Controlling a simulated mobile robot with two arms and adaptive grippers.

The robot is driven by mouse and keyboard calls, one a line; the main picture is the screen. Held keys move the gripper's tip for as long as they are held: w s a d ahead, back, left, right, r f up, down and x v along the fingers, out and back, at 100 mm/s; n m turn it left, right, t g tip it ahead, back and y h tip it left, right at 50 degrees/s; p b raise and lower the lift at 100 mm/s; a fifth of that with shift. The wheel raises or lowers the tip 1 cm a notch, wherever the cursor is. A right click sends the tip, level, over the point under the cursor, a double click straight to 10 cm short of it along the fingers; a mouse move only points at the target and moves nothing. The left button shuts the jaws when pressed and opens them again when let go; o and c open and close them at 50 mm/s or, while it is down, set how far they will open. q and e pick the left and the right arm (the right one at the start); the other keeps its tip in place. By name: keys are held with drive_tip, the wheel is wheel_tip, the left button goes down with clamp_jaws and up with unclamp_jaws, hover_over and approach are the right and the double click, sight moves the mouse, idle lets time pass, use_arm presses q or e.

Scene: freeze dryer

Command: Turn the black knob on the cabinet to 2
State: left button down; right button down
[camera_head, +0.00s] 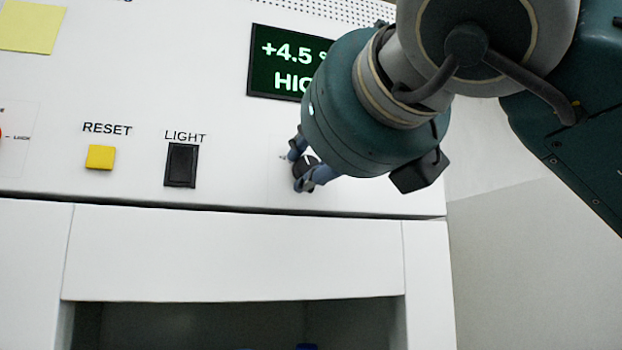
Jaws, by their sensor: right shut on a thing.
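The black knob (306,164) is on the white cabinet panel (231,130), to the right of the light switch. My right gripper (303,168) is at the panel with its blue-grey fingers on either side of the knob, shut on it. The gripper and my right wrist cover most of the knob and the marks around it, so I cannot read which number it points to. My left gripper is not in view.
A black LIGHT switch (181,165) and a yellow RESET button (100,157) are left of the knob. An open compartment (230,325) lies below the panel.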

drive_tip(key=n, duration=0.4)
drive_tip(key=shift+n, duration=1.6)
drive_tip(key=c, duration=1.5)
unclamp_jaws()
drive_tip(key=shift+s, duration=0.1)
drive_tip(key=shift+o, duration=0.2)
drive_tip(key=shift+s, duration=0.15)
drive_tip(key=v, duration=1.2)
